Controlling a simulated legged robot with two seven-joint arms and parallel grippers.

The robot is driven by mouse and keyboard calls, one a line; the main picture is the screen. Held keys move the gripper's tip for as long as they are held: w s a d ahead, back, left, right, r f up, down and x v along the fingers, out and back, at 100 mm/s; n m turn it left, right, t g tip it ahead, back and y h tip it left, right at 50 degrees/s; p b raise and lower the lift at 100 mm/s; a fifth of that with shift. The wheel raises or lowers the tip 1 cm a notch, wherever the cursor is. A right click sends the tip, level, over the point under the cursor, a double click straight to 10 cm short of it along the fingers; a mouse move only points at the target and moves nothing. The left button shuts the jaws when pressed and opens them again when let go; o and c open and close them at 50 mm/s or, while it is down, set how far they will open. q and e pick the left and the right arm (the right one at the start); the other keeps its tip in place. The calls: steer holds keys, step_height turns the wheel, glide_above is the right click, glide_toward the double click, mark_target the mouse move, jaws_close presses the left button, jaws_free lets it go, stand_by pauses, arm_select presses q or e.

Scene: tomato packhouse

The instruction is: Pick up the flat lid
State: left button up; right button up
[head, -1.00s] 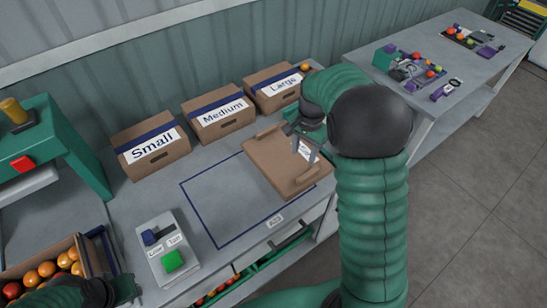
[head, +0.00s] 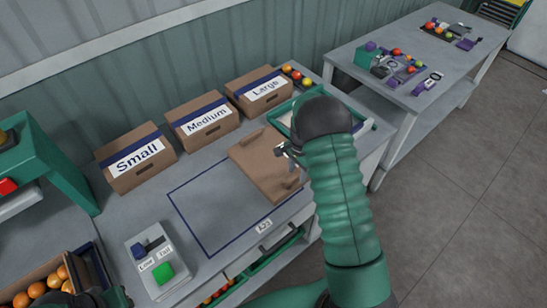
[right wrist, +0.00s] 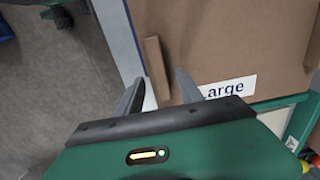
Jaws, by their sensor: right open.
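In the right wrist view the lid (right wrist: 215,45) fills the upper right, with a strip (right wrist: 155,68) near my fingertips and a white label ending "arge". My right gripper (head: 287,151) is open and empty at the lid's right side. In its wrist view the gripper (right wrist: 158,92) has its fingers apart, the strip between them in the picture; contact cannot be told. My left gripper (head: 115,297) is dark and partly cut off at the lower left.
Boxes marked Small (head: 135,165), Medium (head: 205,125) and Large (head: 260,92) stand along the back. A green-rimmed tray (head: 372,125) is partly hidden behind my right arm. A button box (head: 150,262) stands front left.

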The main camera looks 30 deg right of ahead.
steer(key=shift+a+f, duration=0.15)
steer(key=shift+f, duration=0.35)
steer(key=shift+a+f, duration=0.1)
steer(key=shift+a, duration=0.1)
steer(key=shift+w+a, duration=0.1)
steer(key=shift+a, duration=0.3)
steer(key=shift+c, duration=0.3)
steer(key=shift+a, duration=0.1)
steer(key=shift+c, duration=1.1)
steer(key=shift+r, duration=0.2)
steer(key=shift+c, duration=1.3)
steer(key=shift+d+f, duration=0.1)
steer(key=shift+d, duration=0.25)
jaws_close()
steer(key=shift+d, duration=0.1)
arm_select(q)
steer(key=shift+a, duration=0.5)
steer(key=shift+a+f, duration=0.1)
steer(key=shift+a, duration=0.05)
